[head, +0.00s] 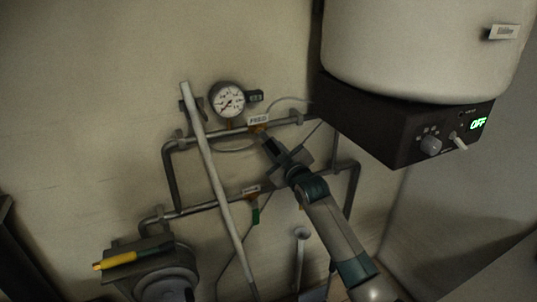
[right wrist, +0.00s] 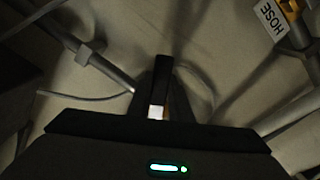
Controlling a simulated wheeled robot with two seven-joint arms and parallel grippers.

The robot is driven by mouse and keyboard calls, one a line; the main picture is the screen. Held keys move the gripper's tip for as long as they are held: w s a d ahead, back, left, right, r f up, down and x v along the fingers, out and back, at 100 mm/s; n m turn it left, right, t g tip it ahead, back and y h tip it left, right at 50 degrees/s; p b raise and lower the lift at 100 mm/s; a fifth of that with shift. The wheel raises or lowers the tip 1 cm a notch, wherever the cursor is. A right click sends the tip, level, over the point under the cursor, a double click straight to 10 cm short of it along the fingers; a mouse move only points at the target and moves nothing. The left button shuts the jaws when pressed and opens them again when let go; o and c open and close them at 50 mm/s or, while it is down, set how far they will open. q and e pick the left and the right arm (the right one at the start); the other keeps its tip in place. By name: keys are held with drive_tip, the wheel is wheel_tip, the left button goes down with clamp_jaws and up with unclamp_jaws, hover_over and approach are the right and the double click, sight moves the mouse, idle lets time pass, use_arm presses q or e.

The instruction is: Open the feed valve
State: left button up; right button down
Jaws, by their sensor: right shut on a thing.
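The feed valve (head: 258,129) sits on the upper grey pipe in the head view, under a small tag reading FEED (head: 258,119). Only a little orange of it shows; its handle is mostly hidden by my gripper. My right gripper (head: 270,146) reaches up from the lower right, with its tips just below the valve. It is shut on what appears to be the valve's handle. In the right wrist view the dark fingers (right wrist: 160,88) are close together, with a small pale patch between them. My left gripper is not in view.
A pressure gauge (head: 229,100) is left of the valve. A pale slanting pole (head: 212,170) crosses the pipes. A lower valve with a green handle (head: 255,215) hangs under its tag (head: 251,189). A dark box (head: 400,125) under a white tank (head: 425,50) juts out right, its display reading OFF.

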sight(275, 125)
drive_tip(key=n, duration=0.1)
drive_tip(key=d+r+n, duration=0.1)
drive_tip(key=shift+w+d+n, duration=0.1)
drive_tip(key=shift+w+n, duration=0.15)
drive_tip(key=shift+n, duration=0.15)
drive_tip(key=n, duration=0.1)
drive_tip(key=r+n+p, duration=0.1)
drive_tip(key=shift+w+d+r+n, duration=0.15)
drive_tip(key=shift+d+n, duration=0.25)
drive_tip(key=n, duration=0.1)
drive_tip(key=r+n+p, duration=0.1)
drive_tip(key=shift+w+d+r+n, duration=0.1)
drive_tip(key=shift+d+r+n, duration=0.1)
drive_tip(key=shift+n, duration=0.1)
drive_tip(key=shift+d+r+n+p, duration=0.1)
drive_tip(key=shift+r+n+p, duration=0.3)
drive_tip(key=shift+n, duration=0.45)
drive_tip(key=shift+r+n+p, duration=0.3)
drive_tip(key=shift+n+p, duration=0.05)
drive_tip(key=shift+n, duration=0.5)
drive_tip(key=c, duration=1.6)
unclamp_jaws()
drive_tip(key=b+v, duration=0.5)
drive_tip(key=v, duration=1.2)
drive_tip(key=shift+d, duration=0.1)
